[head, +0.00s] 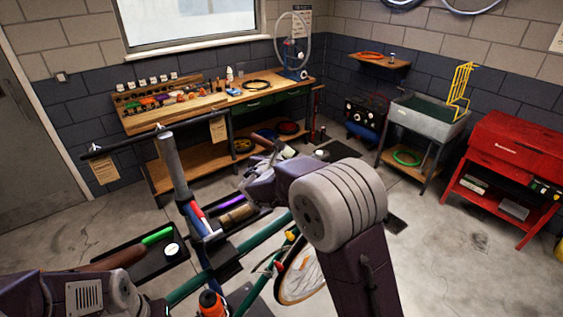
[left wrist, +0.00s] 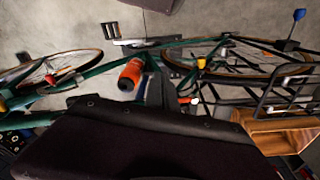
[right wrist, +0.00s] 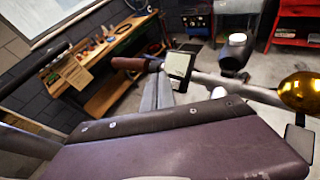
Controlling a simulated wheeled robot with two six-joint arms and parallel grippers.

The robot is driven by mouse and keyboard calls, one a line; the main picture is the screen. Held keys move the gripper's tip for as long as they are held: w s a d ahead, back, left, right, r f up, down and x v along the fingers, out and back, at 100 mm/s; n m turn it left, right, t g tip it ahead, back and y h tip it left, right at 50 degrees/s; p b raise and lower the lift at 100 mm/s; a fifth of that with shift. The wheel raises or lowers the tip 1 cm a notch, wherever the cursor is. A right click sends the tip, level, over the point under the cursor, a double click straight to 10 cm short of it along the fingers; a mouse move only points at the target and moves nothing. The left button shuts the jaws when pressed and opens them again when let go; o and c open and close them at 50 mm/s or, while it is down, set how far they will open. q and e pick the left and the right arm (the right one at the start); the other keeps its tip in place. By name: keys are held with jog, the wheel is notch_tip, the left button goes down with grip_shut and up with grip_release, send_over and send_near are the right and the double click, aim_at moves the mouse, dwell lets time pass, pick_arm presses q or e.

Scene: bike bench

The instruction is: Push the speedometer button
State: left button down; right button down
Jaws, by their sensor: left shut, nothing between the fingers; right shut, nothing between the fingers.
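The speedometer (right wrist: 180,65) is a small black unit with a pale screen, on the bike's handlebar in the right wrist view. I cannot make out its button. My right gripper (right wrist: 160,82) is shut and empty, its grey fingers pointing up toward the speedometer's lower left side; I cannot tell whether they touch it. My left gripper (left wrist: 154,85) is shut and empty above the green bike frame (left wrist: 90,75), well away from the speedometer.
A gold bell (right wrist: 303,92) and a brown grip (right wrist: 135,64) sit near the speedometer. An orange bottle (head: 211,303) is on the bike frame. A workbench (head: 160,123) stands behind, a red tool cart (head: 515,150) at right. Clear floor lies at the lower right.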

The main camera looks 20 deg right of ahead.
jog(key=shift+d+f+b, duration=0.2)
jog(key=shift+f+b, duration=0.1)
jog(key=shift+b, duration=0.25)
dwell(0.4)
dwell(0.4)
jog(key=shift+s+a+r+p, duration=0.15)
jog(key=shift+a+r+p, duration=0.4)
jog(key=shift+r, duration=0.1)
jog(key=shift+r, duration=0.1)
jog(key=a+r+p, duration=0.1)
jog(key=s+a+r+p, duration=0.1)
jog(key=a+r+p, duration=0.1)
jog(key=shift+r, duration=0.3)
jog(key=shift+d, duration=0.1)
